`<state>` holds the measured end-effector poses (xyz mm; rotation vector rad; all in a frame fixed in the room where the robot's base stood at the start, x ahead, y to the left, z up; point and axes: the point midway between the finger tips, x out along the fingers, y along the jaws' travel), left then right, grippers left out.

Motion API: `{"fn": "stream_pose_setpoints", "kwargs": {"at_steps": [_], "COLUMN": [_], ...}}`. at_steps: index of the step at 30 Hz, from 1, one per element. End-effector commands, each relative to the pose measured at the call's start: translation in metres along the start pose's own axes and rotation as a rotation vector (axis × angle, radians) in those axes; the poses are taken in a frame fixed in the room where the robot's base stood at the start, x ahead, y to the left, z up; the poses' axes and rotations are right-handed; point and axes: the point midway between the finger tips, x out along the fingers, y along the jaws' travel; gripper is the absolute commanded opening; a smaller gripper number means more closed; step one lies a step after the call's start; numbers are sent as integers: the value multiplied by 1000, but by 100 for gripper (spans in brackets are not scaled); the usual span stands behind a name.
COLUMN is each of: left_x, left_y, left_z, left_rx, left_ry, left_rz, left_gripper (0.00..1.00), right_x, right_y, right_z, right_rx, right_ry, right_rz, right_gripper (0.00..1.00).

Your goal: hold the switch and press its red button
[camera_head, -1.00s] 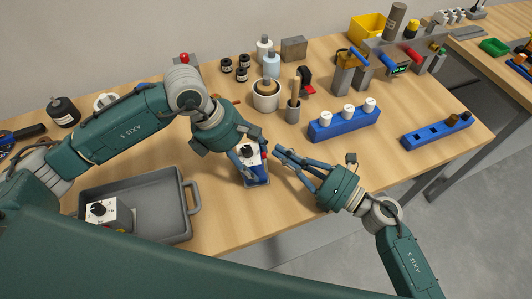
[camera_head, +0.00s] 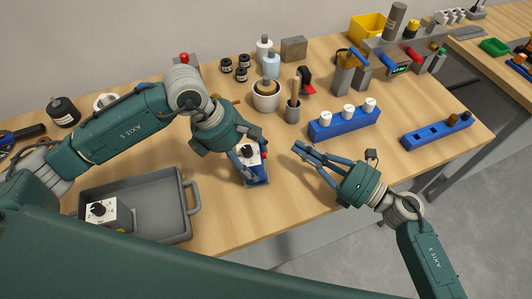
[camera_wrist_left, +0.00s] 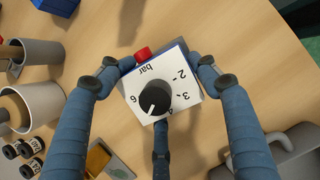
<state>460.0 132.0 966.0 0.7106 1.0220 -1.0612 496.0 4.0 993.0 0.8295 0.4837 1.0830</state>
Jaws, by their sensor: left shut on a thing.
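The switch is a small blue box with a white dial face (camera_wrist_left: 185,72), a black knob and a red button (camera_wrist_left: 141,53) on one side. My left gripper (camera_wrist_left: 165,75) is shut on it, with fingers on both sides and one below in the left wrist view. In the head view the switch (camera_head: 254,174) is upright near the table's front edge, its button to the right. Whether it touches the table is unclear. My right gripper (camera_head: 299,151) is to the right of the switch, apart from it, fingers pointing left. Its tips look close together, but their opening is unclear.
A grey tray (camera_head: 187,224) with another dial box (camera_head: 101,212) stands at left. A blue rack (camera_head: 344,124) with white pegs stands behind my right gripper. Table between switch and rack is clear.

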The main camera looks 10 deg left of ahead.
Motion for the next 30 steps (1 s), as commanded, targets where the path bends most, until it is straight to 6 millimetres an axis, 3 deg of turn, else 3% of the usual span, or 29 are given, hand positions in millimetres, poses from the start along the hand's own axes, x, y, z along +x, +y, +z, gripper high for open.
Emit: {"fn": "stream_pose_setpoints", "kwargs": {"at_steps": [6,7,10,22,30], "left_x": [3,3,2,-7,-58], "left_y": [-2,-2,-1,0,2], "left_z": [-3,-3,-2,0,-1], "left_rx": [-3,-3,-2,0,0], "left_ry": [6,6,6,1,2], "left_rz": [-6,-5,-5,0,4], "left_gripper": [36,65,85,85,85], "right_x": [0,0,0,0,0], "right_y": [0,0,0,0,0], "right_z": [0,0,0,0,0], "right_rx": [0,0,0,0,0], "right_ry": [0,0,0,0,0], "right_rz": [0,0,0,0,0], "right_gripper": [0,0,0,0,0]}}
